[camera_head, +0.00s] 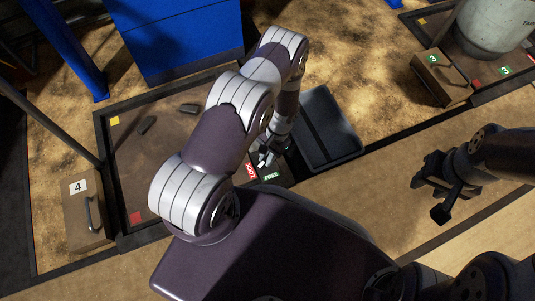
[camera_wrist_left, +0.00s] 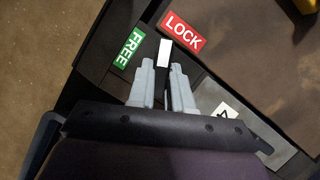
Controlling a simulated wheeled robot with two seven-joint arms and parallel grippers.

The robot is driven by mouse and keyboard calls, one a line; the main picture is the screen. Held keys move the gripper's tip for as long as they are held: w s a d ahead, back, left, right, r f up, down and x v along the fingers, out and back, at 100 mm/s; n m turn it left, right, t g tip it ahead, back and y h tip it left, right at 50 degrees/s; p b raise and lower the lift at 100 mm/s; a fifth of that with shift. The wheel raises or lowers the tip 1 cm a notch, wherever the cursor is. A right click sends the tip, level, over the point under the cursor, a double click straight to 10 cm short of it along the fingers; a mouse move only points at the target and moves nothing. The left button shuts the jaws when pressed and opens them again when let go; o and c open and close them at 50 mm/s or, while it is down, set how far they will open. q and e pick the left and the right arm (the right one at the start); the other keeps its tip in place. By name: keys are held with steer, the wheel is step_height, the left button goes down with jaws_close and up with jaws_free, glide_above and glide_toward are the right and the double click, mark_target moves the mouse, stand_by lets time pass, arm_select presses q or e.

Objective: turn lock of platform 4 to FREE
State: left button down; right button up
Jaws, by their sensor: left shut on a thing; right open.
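Platform 4 (camera_head: 165,150) is a brown plate in a dark frame at the left of the head view. In the left wrist view, the lock's white-tipped lever (camera_wrist_left: 164,53) points between the LOCK label (camera_wrist_left: 183,32) and the FREE label (camera_wrist_left: 129,45). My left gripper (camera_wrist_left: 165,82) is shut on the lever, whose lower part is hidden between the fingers. My right gripper (camera_head: 434,190) is open and empty above the floor at the right.
A box marked 4 (camera_head: 83,228) with a handle stands left of the platform. A dark open tray (camera_head: 322,128) lies right of the lock. A blue cabinet (camera_head: 183,38) stands behind. Platform 3's box (camera_head: 441,78) and a grey cylinder (camera_head: 492,27) are at the back right.

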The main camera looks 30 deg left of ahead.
arm_select(q)
steer(key=n+h+p, duration=0.1)
steer(key=n, duration=0.2)
steer(key=n+h+p, duration=0.1)
steer(key=n, duration=0.2)
steer(key=shift+a+n+h, duration=0.2)
steer(key=shift+n+h, duration=0.1)
steer(key=n+h+p, duration=0.1)
steer(key=n, duration=0.3)
steer(key=shift+s+a+t, duration=0.1)
steer(key=shift+t, duration=0.3)
steer(key=shift+f+n+t+h+p, duration=0.1)
steer(key=shift+n+t+h+p, duration=0.3)
steer(key=shift+n, duration=0.7)
steer(key=c, duration=1)
jaws_free()
steer(key=shift+f, duration=0.1)
steer(key=shift+c, duration=0.2)
